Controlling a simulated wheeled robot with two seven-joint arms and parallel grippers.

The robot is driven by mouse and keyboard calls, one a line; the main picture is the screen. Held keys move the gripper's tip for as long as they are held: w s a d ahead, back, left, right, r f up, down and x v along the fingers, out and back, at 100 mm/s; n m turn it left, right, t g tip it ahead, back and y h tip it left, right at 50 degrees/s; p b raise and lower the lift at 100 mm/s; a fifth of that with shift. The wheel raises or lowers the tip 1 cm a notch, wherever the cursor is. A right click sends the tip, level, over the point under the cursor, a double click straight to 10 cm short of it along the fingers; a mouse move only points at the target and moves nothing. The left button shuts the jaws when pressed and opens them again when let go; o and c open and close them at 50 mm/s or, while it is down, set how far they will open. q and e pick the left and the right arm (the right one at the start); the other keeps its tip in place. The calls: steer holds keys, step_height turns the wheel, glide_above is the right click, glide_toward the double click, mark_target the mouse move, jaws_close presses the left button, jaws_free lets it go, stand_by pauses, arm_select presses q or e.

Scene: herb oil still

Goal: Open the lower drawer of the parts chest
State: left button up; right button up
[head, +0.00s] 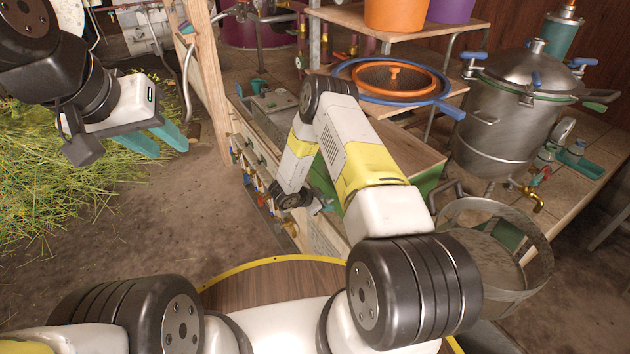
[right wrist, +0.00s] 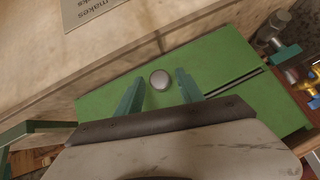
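In the right wrist view a green drawer front (right wrist: 225,60) of the parts chest carries a round grey knob (right wrist: 160,79). A dark slot runs across the green to the right. My right gripper (right wrist: 161,86) is open, with one finger on each side of the knob and a visible gap to each. I cannot tell which drawer this is. In the head view my right arm hides most of the chest; some green (head: 428,182) shows beside it. My left gripper (head: 168,149) is open and empty in the air at the upper left.
Brass and coloured valve fittings (right wrist: 290,65) lie close to the green front's right end. In the head view a large steel pot (head: 505,115) stands on the bench at the right, with a metal basket (head: 495,240) below. Cut herbs (head: 70,170) cover the left floor.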

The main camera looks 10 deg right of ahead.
jaws_close()
stand_by(1.2)
